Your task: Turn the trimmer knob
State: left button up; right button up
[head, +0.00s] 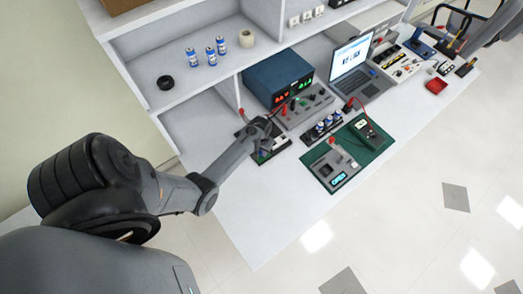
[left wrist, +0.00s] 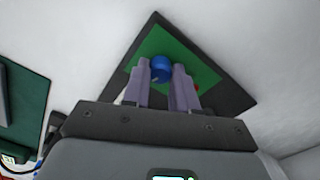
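The trimmer knob (left wrist: 161,68) is blue and round in the left wrist view. It stands on a green board with a black border (left wrist: 231,101), which also shows at the back left of the bench in the head view (head: 283,143). My left gripper (left wrist: 160,70) has one pale finger on each side of the knob. The knob fills the gap, and the fingers appear shut on it. In the head view my left gripper (head: 264,140) is low over the board and hides most of it. Part of my right arm (head: 497,26) shows at the top right; its fingers cannot be made out.
A blue power supply (head: 278,78) and a grey box with knobs (head: 305,105) stand behind and right of the board. A green mat (head: 322,168) with a meter lies to the right. A laptop (head: 352,65) stands farther back. The bench's front left is clear.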

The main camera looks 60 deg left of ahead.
pick_arm(q)
grip_shut()
jog(key=shift+r+n+p, duration=0.25)
jog(key=shift+n+p, duration=0.55)
jog(key=shift+p, duration=0.15)
jog(key=shift+f+n, duration=0.2)
jog(key=shift+n, duration=0.2)
jog(key=o, duration=0.8)
grip_release()
